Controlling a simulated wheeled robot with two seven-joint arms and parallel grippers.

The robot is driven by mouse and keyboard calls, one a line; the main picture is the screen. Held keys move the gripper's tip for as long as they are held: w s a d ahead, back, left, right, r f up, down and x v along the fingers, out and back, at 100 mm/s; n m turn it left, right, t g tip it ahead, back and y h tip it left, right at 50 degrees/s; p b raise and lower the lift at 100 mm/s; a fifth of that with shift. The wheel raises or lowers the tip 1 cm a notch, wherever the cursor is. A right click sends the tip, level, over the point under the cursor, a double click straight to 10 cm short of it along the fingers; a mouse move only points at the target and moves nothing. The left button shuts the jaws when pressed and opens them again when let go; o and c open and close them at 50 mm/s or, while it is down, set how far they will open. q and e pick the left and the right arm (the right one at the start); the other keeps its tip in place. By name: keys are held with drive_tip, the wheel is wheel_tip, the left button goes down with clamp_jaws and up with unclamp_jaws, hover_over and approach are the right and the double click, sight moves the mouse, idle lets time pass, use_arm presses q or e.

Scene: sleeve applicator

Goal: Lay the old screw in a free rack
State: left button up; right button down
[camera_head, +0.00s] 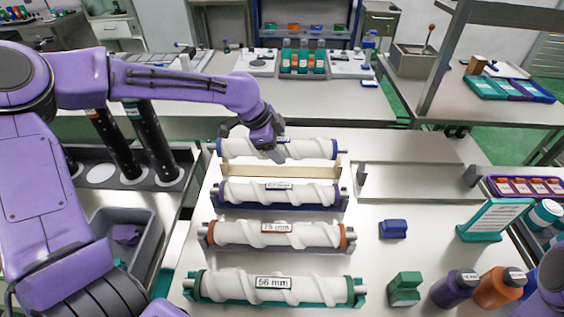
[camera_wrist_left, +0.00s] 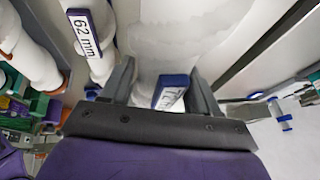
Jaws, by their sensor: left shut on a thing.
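My left gripper (camera_head: 268,150) is shut on a white spiral screw (camera_head: 235,148) with blue end collars, at the back of the row. In the left wrist view, its white body (camera_wrist_left: 165,35) and a blue-edged label (camera_wrist_left: 171,92) show between the fingers (camera_wrist_left: 160,88). The screw lies level above a cream rack (camera_head: 295,172); I cannot tell whether they touch. Nearer racks hold a 62 mm purple-collared screw (camera_head: 275,192), a 75 mm orange-collared screw (camera_head: 275,234) and a 56 mm green-collared screw (camera_head: 270,287). A grey rack-like fixture (camera_head: 420,182) at right is empty. My right gripper is out of view.
A blue block (camera_head: 393,229) and a green block (camera_head: 405,288) stand right of the racks. A teal-framed sign (camera_head: 492,218), a purple bottle (camera_head: 455,289) and an orange bottle (camera_head: 500,287) are further right. Dark tubes (camera_head: 150,145) stand at left. Bare tabletop lies around the blue block.

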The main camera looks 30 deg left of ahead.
use_arm(q)
drive_tip(key=w+f, duration=0.2)
drive_tip(key=f, duration=0.1)
drive_tip(key=w+a+f, duration=0.1)
drive_tip(key=w+f, duration=0.1)
wheel_tip(320, 180, down, 2)
drive_tip(key=shift+s+d+f+p, duration=0.1)
drive_tip(key=shift+f+p, duration=0.05)
drive_tip(key=shift+p, duration=0.6)
drive_tip(key=shift+f, duration=0.45)
drive_tip(key=shift+f, duration=0.1)
drive_tip(key=o, duration=1.6)
drive_tip(key=shift+r, duration=0.2)
drive_tip(key=v, duration=1.2)
drive_tip(key=shift+b, duration=0.3)
